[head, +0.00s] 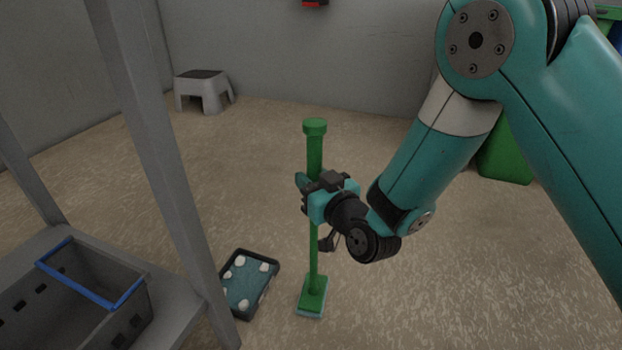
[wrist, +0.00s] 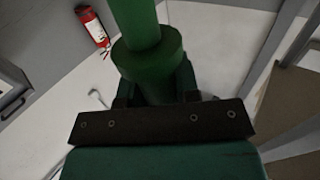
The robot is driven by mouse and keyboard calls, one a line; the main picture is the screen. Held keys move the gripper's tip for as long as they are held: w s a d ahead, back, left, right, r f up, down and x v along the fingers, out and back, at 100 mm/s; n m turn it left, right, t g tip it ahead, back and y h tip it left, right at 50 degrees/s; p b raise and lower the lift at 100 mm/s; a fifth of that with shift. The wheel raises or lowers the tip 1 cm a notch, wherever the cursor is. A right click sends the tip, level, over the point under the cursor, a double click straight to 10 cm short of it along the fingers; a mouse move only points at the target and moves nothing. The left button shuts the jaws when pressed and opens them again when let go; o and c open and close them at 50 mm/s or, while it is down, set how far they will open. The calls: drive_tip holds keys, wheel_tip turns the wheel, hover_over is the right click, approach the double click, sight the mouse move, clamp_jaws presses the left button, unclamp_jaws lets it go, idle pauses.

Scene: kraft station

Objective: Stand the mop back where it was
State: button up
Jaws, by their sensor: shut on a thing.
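The mop (head: 314,150) is a green pole with a wider cap at the top and a flat green head at the bottom, edged in pale teal. It stands close to upright in the middle of the head view. Its head is at floor level, but I cannot tell whether it touches the floor. My gripper (head: 312,186) is shut around the upper part of the pole. In the wrist view the thick green pole and its collar (wrist: 148,52) fill the space at the gripper, and the fingers are mostly hidden behind a dark plate.
A dark tray (head: 272,278) with white blobs on teal lies on the floor left of the mop head. A grey rack (head: 165,170) with a grey crate (head: 133,308) stands further left. A grey step stool (head: 203,93) is by the wall. A green bin (head: 505,155) is at right.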

drive_tip(key=shift+f+b, duration=0.4)
idle(0.4)
idle(0.4)
drive_tip(key=o, duration=1.1)
drive_tip(key=shift+c, duration=0.2)
